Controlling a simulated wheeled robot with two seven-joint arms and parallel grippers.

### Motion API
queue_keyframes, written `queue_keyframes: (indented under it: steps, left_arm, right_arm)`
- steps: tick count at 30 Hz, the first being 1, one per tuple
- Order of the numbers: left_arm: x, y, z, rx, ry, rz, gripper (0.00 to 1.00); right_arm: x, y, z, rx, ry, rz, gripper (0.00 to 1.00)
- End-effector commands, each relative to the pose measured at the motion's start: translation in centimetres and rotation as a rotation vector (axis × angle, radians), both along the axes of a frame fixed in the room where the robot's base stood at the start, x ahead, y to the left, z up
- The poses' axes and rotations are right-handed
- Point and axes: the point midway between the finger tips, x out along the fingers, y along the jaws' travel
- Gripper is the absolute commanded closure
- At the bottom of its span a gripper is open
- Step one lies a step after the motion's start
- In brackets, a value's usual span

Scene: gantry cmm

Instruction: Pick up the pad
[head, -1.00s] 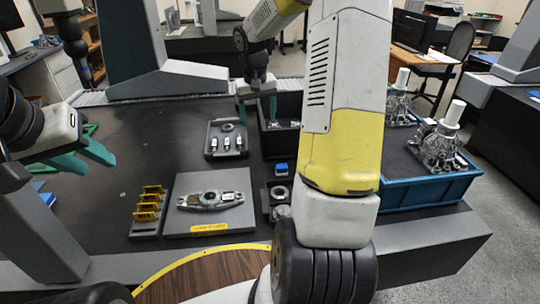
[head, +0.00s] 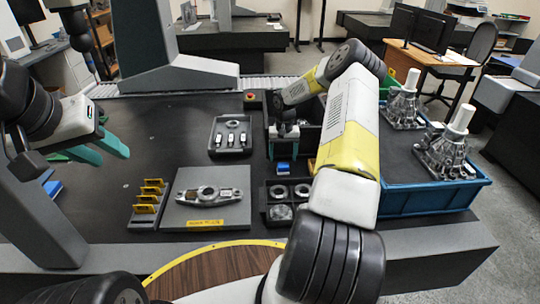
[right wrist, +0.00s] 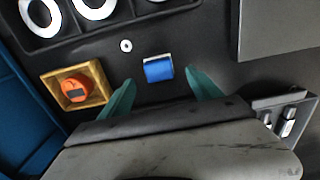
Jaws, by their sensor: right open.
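The pad looks like a small blue block with a pale edge (head: 284,168). It lies on the dark table between the tray of small parts and the ring tray. It also shows in the right wrist view (right wrist: 158,69), just beyond and between the open fingertips, touching neither. My right gripper (head: 284,149) is open and empty, above and slightly behind the pad in the head view; its teal fingers (right wrist: 161,82) are spread in the wrist view. My left gripper (head: 113,152) is open and empty at the left, over the table.
A ring tray (head: 289,214) lies in front of the pad. A grey plate with a metal part (head: 180,215) and yellow-topped rack (head: 145,207) are to the left. A grey parts tray (head: 216,150) and blue crate (head: 400,200) flank the area. The wrist view shows an orange item in a wooden holder (right wrist: 75,87).

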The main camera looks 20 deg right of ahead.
Motion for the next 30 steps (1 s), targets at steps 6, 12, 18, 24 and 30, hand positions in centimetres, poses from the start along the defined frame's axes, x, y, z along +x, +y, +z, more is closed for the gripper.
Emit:
queue_keyframes:
  steps: [6, 12, 18, 24, 30]
  left_arm:
    - [0.0, 0.0, 0.0, 0.000, 0.000, 0.000, 0.64]
    - [0.0, 0.0, 0.0, 0.000, 0.000, 0.000, 0.64]
    - [0.0, 0.0, 0.0, 0.000, 0.000, 0.000, 0.64]
    - [0.0, 0.0, 0.0, 0.000, 0.000, 0.000, 0.64]
    - [0.0, 0.0, 0.0, 0.000, 0.000, 0.000, 0.64]
  right_arm:
    - [-0.4, -0.1, -3.4, 0.003, 0.003, -0.001, 0.27]
    - [-0.3, -0.1, -4.9, 0.001, -0.001, 0.000, 0.27]
    - [-0.3, -0.1, -4.9, 0.000, -0.001, 0.000, 0.27]
    - [-0.3, -0.1, -4.9, 0.000, 0.000, 0.000, 0.67]
    - [-0.3, -0.1, -4.9, 0.000, 0.000, 0.000, 0.93]
